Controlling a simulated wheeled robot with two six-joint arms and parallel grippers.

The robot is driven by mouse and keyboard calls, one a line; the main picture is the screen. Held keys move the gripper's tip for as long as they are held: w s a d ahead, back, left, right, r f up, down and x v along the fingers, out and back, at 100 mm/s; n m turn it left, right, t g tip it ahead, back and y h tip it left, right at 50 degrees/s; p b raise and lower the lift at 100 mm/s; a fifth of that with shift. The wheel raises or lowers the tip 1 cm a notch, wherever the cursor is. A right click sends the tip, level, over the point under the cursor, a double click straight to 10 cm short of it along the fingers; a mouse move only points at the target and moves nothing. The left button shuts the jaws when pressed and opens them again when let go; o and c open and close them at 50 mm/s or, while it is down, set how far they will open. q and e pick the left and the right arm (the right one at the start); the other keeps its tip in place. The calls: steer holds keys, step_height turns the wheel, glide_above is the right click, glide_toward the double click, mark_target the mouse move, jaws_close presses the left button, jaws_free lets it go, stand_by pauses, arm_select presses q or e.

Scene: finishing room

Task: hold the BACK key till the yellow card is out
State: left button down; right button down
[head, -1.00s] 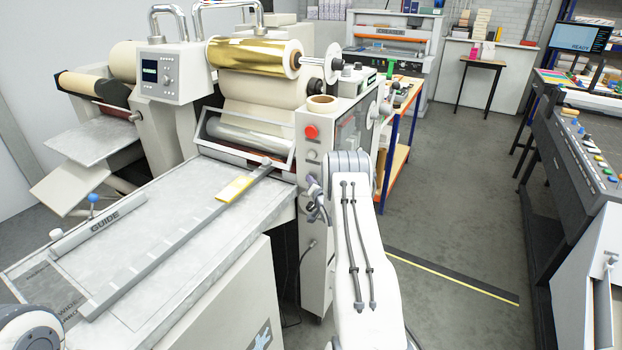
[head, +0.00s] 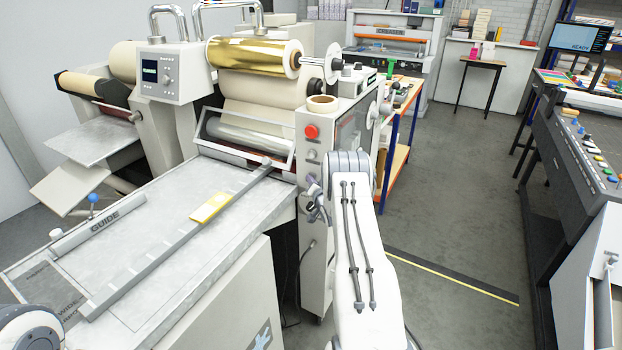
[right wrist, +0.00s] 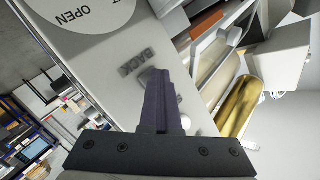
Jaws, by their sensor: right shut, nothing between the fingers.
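The yellow card (head: 211,207) lies flat on the grey feed table (head: 150,205), alongside the long grey guide strip, in the head view. It is clear of the rollers, with bare table between. My right gripper (head: 313,186) is at the machine's front post. In the right wrist view its fingers (right wrist: 157,75) are shut, with nothing between them. Their tips are at the key beside the BACK label (right wrist: 137,61). The fingers hide most of that key, so I cannot see how far it is pressed. My left gripper is out of view.
A red button (head: 311,131) sits higher on the same post (head: 314,250). A gold foil roll (head: 254,57) hangs above the rollers. The floor (head: 450,240) to the right is open.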

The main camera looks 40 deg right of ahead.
steer(key=shift+a, duration=0.1)
stand_by(0.7)
steer(key=shift+s+a, duration=0.3)
steer(key=shift+a, duration=0.35)
steer(key=shift+s+a+p, duration=0.35)
steer(key=shift+a, duration=0.4)
steer(key=shift+s+a+p, duration=0.3)
steer(key=shift+a, duration=0.5)
steer(key=shift+s+a+p, duration=0.35)
steer(key=shift+a, duration=0.4)
